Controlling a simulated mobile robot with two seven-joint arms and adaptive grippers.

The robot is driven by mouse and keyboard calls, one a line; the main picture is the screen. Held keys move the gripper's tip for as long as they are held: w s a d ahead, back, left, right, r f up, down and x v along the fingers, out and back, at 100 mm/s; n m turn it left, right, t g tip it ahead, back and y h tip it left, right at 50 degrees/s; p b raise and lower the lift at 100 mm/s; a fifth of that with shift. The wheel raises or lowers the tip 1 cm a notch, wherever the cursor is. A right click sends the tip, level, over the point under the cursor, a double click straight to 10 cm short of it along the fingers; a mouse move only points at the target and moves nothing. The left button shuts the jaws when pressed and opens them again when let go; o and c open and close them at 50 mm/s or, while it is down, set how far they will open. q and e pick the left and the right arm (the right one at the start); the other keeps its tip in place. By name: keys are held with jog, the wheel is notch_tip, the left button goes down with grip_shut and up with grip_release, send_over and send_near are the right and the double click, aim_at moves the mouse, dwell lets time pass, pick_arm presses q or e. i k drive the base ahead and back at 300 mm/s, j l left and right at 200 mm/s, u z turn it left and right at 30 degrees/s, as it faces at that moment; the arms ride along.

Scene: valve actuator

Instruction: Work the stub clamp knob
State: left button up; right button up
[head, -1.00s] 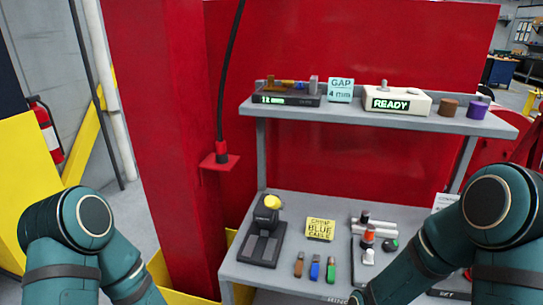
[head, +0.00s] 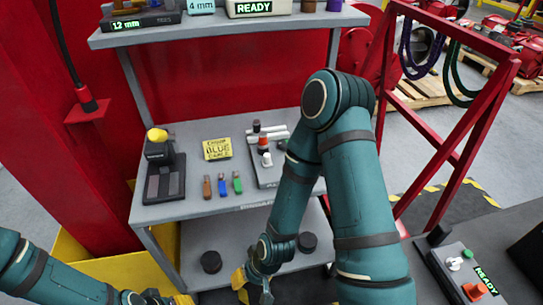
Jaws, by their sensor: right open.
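I cannot tell for sure which part is the stub clamp knob. A grey fixture (head: 264,175) on the bench carries pale bars, a black-and-red knob (head: 264,143) and a small white knob (head: 267,159). A black tool (head: 163,178) with a yellow knob (head: 157,135) stands at the bench's left. My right gripper (head: 254,287) is open and empty, low in front of the bench and apart from these things. My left gripper (head: 160,298) shows only in part at the bottom edge; its fingers are unclear.
A yellow sign (head: 217,149) and brown, blue and green pieces (head: 222,187) lie on the bench (head: 200,211). An upper shelf (head: 235,26) overhangs behind. A control box (head: 462,275) reading READY is at lower right. A red frame (head: 455,130) stands right.

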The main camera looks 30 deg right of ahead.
aim_at(282, 144)
jog(key=z, duration=0.9)
